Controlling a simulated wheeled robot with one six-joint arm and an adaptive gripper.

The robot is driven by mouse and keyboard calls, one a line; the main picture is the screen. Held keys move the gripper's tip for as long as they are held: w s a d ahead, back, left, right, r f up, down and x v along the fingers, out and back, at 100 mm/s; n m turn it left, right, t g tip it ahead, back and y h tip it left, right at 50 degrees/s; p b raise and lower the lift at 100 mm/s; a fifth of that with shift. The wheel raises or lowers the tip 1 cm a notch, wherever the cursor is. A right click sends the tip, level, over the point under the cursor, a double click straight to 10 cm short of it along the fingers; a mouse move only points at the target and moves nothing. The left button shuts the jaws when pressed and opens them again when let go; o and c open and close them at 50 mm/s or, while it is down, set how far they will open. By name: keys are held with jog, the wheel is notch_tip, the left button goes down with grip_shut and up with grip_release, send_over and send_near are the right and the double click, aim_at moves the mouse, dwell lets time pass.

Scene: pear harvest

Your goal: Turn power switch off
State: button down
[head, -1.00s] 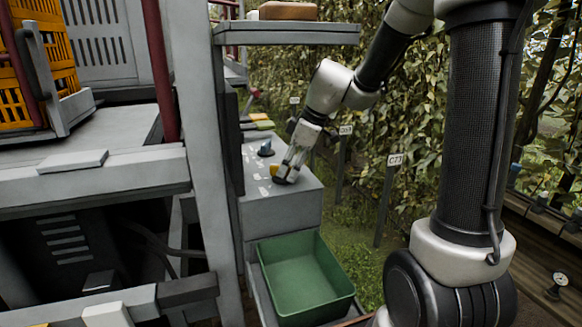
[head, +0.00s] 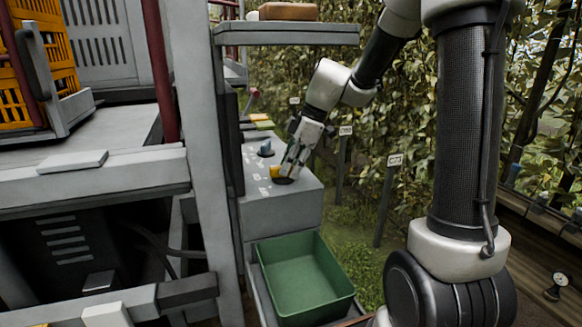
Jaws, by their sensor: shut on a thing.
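A grey control box (head: 290,207) stands beside the machine's upright post. My gripper (head: 286,176) points down onto the top of this box, near its front right edge. Its fingers are closed around what appears to be the power switch, a small knob on a dark round base (head: 285,181). The fingers hide most of the knob, so its setting cannot be read. A small yellow part (head: 275,172) shows just left of the fingertips.
A blue-grey knob (head: 265,149) and a pink-topped lever (head: 252,95) stand farther back on the box. A green bin (head: 306,308) sits below it. A shelf (head: 285,35) overhangs the box. Labelled posts (head: 387,195) and foliage stand to the right.

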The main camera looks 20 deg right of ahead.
jog(key=n+g, duration=0.1)
jog(key=n, duration=0.1)
jog(key=w+n, duration=0.1)
jog(key=n, duration=0.1)
jog(key=shift+n+g, duration=0.3)
jog(key=shift+g, duration=0.1)
jog(key=shift+w+a+n+g+h, duration=0.15)
jog(key=shift+n+g, duration=0.2)
jog(key=shift+n, duration=0.55)
jog(key=shift+w+d+n+g+h, duration=0.15)
jog(key=shift+n+g, duration=0.2)
jog(key=shift+n, duration=0.55)
jog(key=shift+a, duration=0.1)
jog(key=c, duration=1.4)
grip_release()
jog(key=shift+o, duration=0.2)
jog(key=v, duration=1.2)
